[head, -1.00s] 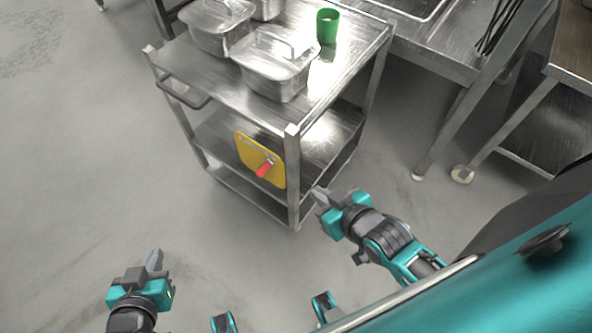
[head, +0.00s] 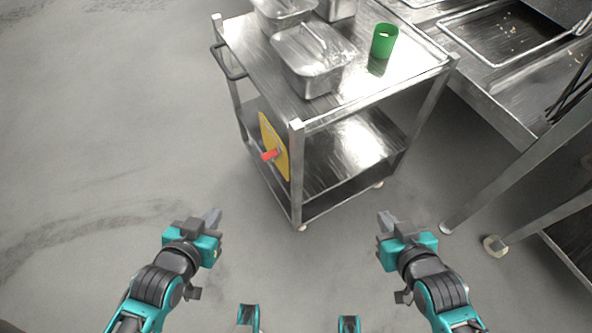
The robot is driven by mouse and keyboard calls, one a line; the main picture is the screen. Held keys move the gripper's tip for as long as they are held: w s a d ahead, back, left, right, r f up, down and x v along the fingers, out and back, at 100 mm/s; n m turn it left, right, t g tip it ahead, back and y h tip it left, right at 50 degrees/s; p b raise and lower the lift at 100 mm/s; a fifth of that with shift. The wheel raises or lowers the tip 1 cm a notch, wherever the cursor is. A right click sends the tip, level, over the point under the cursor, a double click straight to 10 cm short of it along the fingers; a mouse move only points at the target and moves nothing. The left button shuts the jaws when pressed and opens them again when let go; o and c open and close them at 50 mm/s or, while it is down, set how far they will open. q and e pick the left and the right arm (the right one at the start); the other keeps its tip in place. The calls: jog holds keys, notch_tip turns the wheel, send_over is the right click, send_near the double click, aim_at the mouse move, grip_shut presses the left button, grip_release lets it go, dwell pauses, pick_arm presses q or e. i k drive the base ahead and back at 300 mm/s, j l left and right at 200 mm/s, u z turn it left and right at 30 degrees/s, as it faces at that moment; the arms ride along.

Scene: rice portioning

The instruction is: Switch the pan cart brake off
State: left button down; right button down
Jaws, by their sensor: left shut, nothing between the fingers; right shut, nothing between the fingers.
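The pan cart (head: 245,44) is a steel trolley with shelves, standing upright at the top middle of the head view. A yellow plate (head: 281,160) is fixed on its near left side. A red brake lever (head: 270,155) sits on that plate, and its handle points left and slightly down. My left gripper (head: 214,218) is shut and empty, low and to the left of the lever, apart from it. My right gripper (head: 384,220) is shut and empty, in front of the cart's right part, apart from it.
Lidded steel pans (head: 313,62) and a green cup (head: 384,41) stand on the cart's top. A push handle (head: 229,66) sticks out on its left. A steel sink counter (head: 490,95) is at the right. The floor on the left is clear.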

aim_at(273, 154)
jog(key=k+l, duration=0.1)
jog(key=l, duration=0.35)
jog(key=k+l, duration=0.1)
jog(key=l, duration=0.35)
jog(key=k+l, duration=0.1)
jog(key=l, duration=0.4)
